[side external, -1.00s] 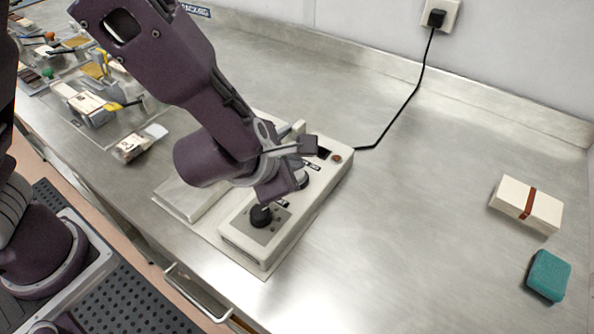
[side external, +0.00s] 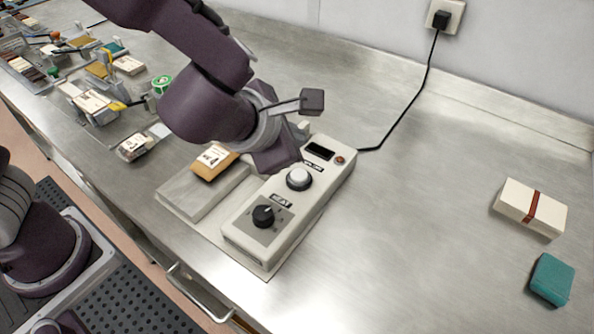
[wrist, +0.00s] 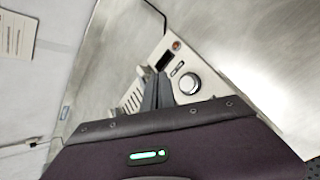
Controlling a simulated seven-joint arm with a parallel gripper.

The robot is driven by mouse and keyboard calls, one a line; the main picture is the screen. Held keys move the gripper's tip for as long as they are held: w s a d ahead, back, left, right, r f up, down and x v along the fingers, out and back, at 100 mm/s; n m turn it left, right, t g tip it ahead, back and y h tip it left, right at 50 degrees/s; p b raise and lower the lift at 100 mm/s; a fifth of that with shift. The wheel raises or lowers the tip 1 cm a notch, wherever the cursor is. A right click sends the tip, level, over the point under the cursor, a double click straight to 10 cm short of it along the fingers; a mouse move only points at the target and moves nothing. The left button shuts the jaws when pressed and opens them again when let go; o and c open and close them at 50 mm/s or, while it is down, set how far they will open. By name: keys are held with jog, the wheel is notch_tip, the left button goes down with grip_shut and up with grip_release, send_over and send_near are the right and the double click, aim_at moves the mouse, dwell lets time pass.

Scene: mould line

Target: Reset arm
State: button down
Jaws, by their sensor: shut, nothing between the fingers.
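My gripper (wrist: 157,90) shows in the wrist view as two dark fingers close together, with nothing between them. In the side view my gripper's hand (side external: 278,158) is above the cream control box (side external: 312,208), and its fingertips are hidden there. The box carries a black dial (side external: 263,215), a round white button (side external: 299,178), a dark display (side external: 319,151) and a small orange-red button (side external: 339,160). The white button also shows in the wrist view (wrist: 190,84). A flat metal plate (side external: 182,205) adjoins the box, with an orange-brown labelled block (side external: 214,163) on it.
A black cord (side external: 411,102) runs from the box to a wall socket (side external: 446,15). A cream block with a brown band (side external: 530,207) and a teal block (side external: 552,279) lie at the right. Several moulds and blocks crowd the left. The bench between is clear.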

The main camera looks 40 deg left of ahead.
jog(key=s+a+r+n+g+y, duration=0.1)
jog(key=s+a+r+n, duration=0.25)
jog(key=a+n, duration=0.5)
jog(key=s+a+r+n+g+y, duration=0.1)
jog(key=s+a+r+n, duration=0.4)
jog(key=n, duration=0.6)
jog(key=s+a+n+g+h, duration=0.1)
jog(key=s+n, duration=1.1)
jog(key=n, duration=1.2)
jog(key=shift+s+a+r+g+h, duration=0.3)
jog(key=shift+s+a+h, duration=0.15)
jog(key=shift+h, duration=0.55)
